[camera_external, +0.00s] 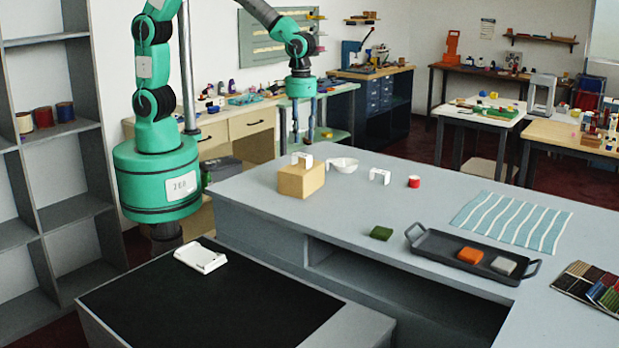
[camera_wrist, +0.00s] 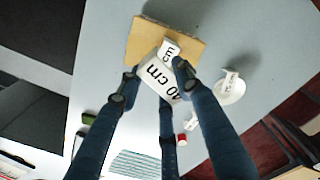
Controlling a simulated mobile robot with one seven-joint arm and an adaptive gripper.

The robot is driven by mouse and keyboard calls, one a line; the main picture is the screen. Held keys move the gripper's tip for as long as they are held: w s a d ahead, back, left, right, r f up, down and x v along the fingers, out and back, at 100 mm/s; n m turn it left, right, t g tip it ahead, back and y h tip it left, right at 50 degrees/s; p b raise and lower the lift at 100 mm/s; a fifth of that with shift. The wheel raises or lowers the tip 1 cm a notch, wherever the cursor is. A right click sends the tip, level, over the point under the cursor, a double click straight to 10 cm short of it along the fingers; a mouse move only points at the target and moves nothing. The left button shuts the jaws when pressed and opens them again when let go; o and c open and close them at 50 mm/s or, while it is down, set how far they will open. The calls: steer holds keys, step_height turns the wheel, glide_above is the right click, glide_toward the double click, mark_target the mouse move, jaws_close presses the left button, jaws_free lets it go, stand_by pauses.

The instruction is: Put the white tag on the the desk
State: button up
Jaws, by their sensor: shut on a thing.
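My gripper (camera_external: 302,142) is above the tan box on the grey counter, its fingers pointing down. In the wrist view my gripper (camera_wrist: 157,78) is shut on the white tag (camera_wrist: 160,80), a folded piece with "40 cm" in black print. The tag also shows in the external view (camera_external: 302,159), at the top of the tan box (camera_external: 300,180); whether it touches the box I cannot tell. The grey counter (camera_external: 330,215) and a lower black-topped desk (camera_external: 200,305) are in view; which one is the task's desk is unclear.
A white bowl (camera_external: 342,164), another white folded piece (camera_external: 380,175) and a red spool (camera_external: 414,181) stand right of the box. A green block (camera_external: 381,233) and a dark tray (camera_external: 440,246) lie nearer. A white holder (camera_external: 201,257) sits on the black top, otherwise clear.

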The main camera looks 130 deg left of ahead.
steer(key=w+d+m, duration=0.1)
steer(key=w+d, duration=0.4)
steer(key=d, duration=0.6)
steer(key=w+d+m, duration=0.2)
steer(key=w+d, duration=0.2)
steer(key=d, duration=0.7)
steer(key=d+f+m, duration=0.1)
steer(key=d+m, duration=0.1)
steer(key=d, duration=2.1)
steer(key=f, duration=1.8)
steer(key=w+f, duration=0.1)
steer(key=f, duration=0.9)
steer(key=shift+d, duration=0.35)
glide_above(252, 340)
steer(key=shift+f, duration=0.75)
steer(key=shift+f+b, duration=0.3)
steer(key=shift+f, duration=1.45)
steer(key=shift+f, duration=0.2)
